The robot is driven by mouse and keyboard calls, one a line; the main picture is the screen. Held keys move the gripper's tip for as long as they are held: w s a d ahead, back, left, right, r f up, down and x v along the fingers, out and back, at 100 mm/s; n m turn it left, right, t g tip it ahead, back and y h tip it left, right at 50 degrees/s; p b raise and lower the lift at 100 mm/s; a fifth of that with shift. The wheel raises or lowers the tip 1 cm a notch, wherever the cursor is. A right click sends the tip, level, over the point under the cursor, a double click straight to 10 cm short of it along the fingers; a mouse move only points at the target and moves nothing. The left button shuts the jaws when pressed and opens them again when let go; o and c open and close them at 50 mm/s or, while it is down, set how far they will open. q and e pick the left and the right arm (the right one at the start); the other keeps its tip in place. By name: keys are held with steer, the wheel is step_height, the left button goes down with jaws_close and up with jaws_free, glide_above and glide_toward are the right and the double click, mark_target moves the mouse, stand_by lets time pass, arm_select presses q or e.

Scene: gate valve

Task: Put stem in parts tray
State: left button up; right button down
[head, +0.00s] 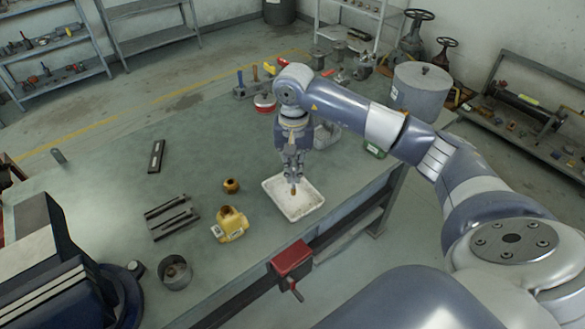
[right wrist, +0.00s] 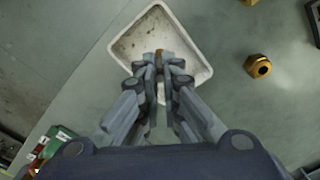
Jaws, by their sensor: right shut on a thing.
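The parts tray (head: 305,207) is a shallow white rectangular tray on the green workbench. It also shows in the right wrist view (right wrist: 190,35). My right gripper (head: 293,180) points down over the tray. It is shut on the stem (head: 294,190), a small brass-brown piece whose end sticks out below the fingertips. In the right wrist view the stem's tip (right wrist: 159,53) shows between the fingers, over the tray's inside. I cannot tell whether the stem touches the tray floor. My left gripper is not in view.
A yellow valve body (head: 231,225) and a brass nut (head: 231,185) stand left of the tray. A metal cup (head: 175,272), dark bars (head: 170,218) and a large vise (head: 60,265) lie farther left. A red vise (head: 292,258) sits at the front edge.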

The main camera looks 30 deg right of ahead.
mark_target(293, 183)
steer(key=f, duration=0.1)
steer(key=w+f+p, duration=0.1)
steer(key=d+f, duration=0.1)
steer(key=shift+w+f+p, duration=0.35)
steer(key=shift+w+p, duration=0.05)
steer(key=shift+f, duration=0.2)
steer(key=c, duration=1.8)
jaws_free()
steer(key=shift+r, duration=0.1)
